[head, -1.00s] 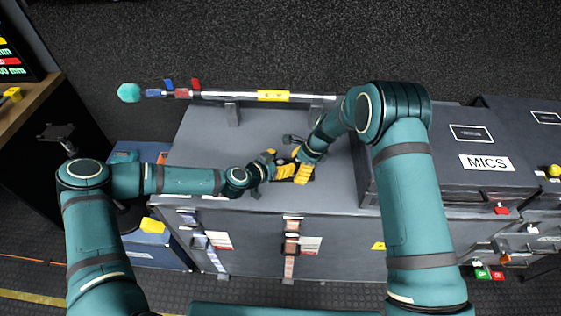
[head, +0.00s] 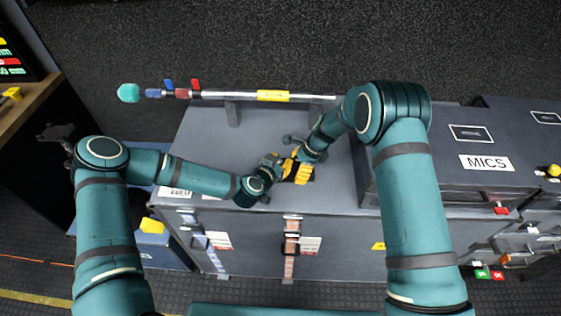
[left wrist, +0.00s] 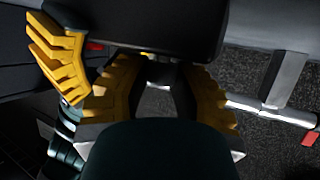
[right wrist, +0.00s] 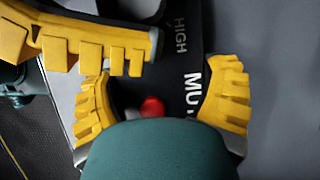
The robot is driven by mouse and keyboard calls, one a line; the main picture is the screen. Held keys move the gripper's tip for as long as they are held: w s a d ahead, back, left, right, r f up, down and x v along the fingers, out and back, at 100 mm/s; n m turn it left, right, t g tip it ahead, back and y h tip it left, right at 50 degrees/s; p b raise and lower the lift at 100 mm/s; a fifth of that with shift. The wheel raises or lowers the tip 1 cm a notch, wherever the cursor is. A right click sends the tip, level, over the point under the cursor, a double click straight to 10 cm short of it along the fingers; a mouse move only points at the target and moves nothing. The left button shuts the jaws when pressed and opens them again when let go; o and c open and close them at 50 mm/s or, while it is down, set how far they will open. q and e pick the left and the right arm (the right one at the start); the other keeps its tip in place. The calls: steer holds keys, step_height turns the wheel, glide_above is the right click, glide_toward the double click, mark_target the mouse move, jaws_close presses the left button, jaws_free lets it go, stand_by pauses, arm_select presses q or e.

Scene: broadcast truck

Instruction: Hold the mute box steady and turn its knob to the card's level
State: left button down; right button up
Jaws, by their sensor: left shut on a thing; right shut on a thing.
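The mute box (right wrist: 175,65) is black, with white "HIGH" and part of "MU" lettering and a red round spot in the right wrist view. It rests on the large grey case's top; the grippers mostly cover it in the head view. My right gripper (head: 301,168) is shut on the box, its yellow fingers on both sides of it in the right wrist view. My left gripper (head: 277,163) is shut at the box's knob, its fingers beside "HIGH"; the knob itself is hidden. In the left wrist view the left fingers (left wrist: 158,92) sit under a dark block.
The grey case (head: 210,140) carries a pole (head: 225,95) along its back edge. A raised case marked MICS (head: 450,180) stands right of the box. A white label (head: 175,192) lies at the front left, partly behind my left arm. The case top's left area is clear.

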arm_select(q)
steer(key=n+t+y, duration=0.1)
steer(key=n+y, duration=0.2)
steer(key=y, duration=0.1)
steer(key=shift+d+n, duration=0.15)
steer(key=shift+n, duration=0.15)
steer(key=shift+n+y, duration=1.2)
steer(key=shift+y, duration=0.3)
steer(key=shift+a+f, duration=0.1)
steer(key=shift+a, duration=0.1)
steer(key=c, duration=0.7)
jaws_free()
steer(key=shift+c, duration=0.2)
